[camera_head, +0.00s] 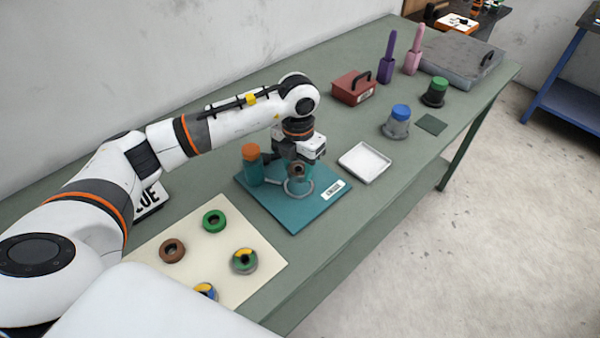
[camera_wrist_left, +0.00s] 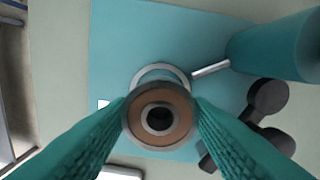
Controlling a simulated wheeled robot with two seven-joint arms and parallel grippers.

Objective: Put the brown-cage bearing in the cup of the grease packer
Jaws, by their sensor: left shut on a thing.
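The brown-cage bearing (camera_wrist_left: 143,121), a brown ring with a grey rim and dark bore, is between the teal fingers of my left gripper (camera_wrist_left: 160,115). In the head view my left gripper (camera_head: 298,176) holds it above the grease packer's cup (camera_head: 299,190). The grease packer has a teal base (camera_head: 291,221) and a teal cylinder with an orange cap (camera_head: 251,152). In the wrist view the bearing overlaps the pale cup rim (camera_wrist_left: 158,68), hiding most of the cup. I cannot tell whether they touch. My right gripper is out of view.
A cream mat (camera_head: 205,247) holds a brown ring (camera_head: 172,251), a green ring (camera_head: 214,220) and other bearings. A white tray (camera_head: 364,162) stands right of the packer. A blue-capped pot (camera_head: 397,122), green-capped pot (camera_head: 434,92) and red box (camera_head: 353,88) stand farther back.

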